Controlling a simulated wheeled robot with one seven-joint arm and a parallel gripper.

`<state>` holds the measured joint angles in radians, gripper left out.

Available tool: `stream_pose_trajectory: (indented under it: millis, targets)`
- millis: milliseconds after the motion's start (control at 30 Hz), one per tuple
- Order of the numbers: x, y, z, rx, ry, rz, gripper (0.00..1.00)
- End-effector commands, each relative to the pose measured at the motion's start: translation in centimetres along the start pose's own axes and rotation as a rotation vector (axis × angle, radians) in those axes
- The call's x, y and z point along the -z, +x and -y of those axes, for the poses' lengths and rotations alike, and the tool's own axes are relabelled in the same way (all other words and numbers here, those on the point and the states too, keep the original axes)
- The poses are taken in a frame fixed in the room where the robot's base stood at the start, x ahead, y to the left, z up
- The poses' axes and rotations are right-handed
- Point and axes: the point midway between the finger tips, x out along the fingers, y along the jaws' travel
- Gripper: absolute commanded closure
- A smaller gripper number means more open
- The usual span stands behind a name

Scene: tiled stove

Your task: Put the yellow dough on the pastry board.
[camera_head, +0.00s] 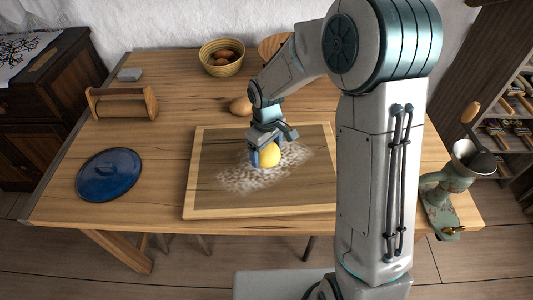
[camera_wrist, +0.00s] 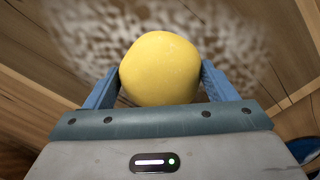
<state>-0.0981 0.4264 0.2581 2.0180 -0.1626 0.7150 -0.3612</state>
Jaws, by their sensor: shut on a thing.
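The yellow dough (camera_head: 270,155) is a smooth rounded lump over the floured middle of the pastry board (camera_head: 205,160). My gripper (camera_head: 264,156) is shut on it from above. In the wrist view the dough (camera_wrist: 160,68) sits between the two blue fingers of my gripper (camera_wrist: 160,85), with the floured board behind it. I cannot tell whether the dough touches the board or hangs slightly above it. The pastry board is a light wooden board with a raised frame and a patch of flour, lying on the table. My arm hides its right part.
A blue round lid or plate (camera_head: 109,174) lies left of the board. A wooden holder (camera_head: 122,102) and a basket with brown things (camera_head: 221,58) stand further back. A brown lump (camera_head: 240,106) lies just behind the board. A green grinder (camera_head: 441,199) is at the right edge.

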Motion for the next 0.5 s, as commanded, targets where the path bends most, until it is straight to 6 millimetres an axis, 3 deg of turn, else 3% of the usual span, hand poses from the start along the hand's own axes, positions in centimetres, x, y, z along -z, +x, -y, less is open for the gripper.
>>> stream_pose_trajectory:
  millis: [133,500]
  targets:
    - [0.0,1.9,0.1,0.002,-0.001,0.002,0.5]
    - [0.0,2.5,0.0,0.001,0.0,0.0,0.5]
